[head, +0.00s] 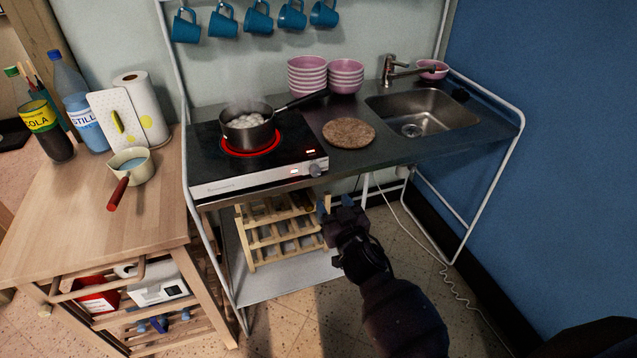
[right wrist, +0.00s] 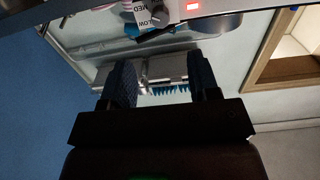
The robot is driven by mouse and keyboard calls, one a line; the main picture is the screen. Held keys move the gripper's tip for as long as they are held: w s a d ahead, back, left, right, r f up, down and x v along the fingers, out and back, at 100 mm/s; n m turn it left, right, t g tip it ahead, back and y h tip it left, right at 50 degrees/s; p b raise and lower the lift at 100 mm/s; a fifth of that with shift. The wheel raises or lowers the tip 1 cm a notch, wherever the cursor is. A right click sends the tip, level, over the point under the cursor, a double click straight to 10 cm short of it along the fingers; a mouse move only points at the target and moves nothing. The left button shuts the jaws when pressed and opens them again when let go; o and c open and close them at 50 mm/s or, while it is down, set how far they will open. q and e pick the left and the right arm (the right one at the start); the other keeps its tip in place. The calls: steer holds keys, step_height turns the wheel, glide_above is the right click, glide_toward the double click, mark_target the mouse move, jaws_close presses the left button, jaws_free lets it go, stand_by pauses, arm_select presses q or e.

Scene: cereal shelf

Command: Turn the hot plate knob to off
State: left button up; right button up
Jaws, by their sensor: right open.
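The hot plate (head: 258,170) sits on the left of the kitchen counter, its ring glowing red under a dark pot (head: 247,125) of white, egg-like things. Its knob (head: 315,170) is on the front face at the right end, near a lit red indicator. My right gripper (head: 339,204) is below and slightly right of the knob, in front of the counter, open and apart from it. In the right wrist view both fingers (right wrist: 162,84) are spread and empty; the LOW and MED markings by the knob (right wrist: 161,15) show at the top edge. The knob's exact setting is too small to read. My left gripper is out of view.
A wooden rack (head: 280,237) stands under the counter, close left of my right gripper. A cork trivet (head: 349,132), pink bowls (head: 307,76) and a sink (head: 425,112) are on the counter. A wooden cart (head: 90,215) stands left. A cable hangs right of my gripper.

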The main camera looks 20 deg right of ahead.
mark_target(317, 175)
steer(key=shift+m, duration=0.3)
steer(key=w+b, duration=0.1)
steer(key=w, duration=1)
steer(key=shift+a, duration=0.2)
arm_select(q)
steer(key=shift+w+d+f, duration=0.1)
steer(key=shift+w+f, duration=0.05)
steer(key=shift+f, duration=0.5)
arm_select(e)
steer(key=shift+w, duration=0.1)
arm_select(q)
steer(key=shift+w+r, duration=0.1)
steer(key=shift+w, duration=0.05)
arm_select(e)
steer(key=shift+c, duration=0.4)
steer(key=c, duration=0.9)
steer(key=shift+o, duration=0.2)
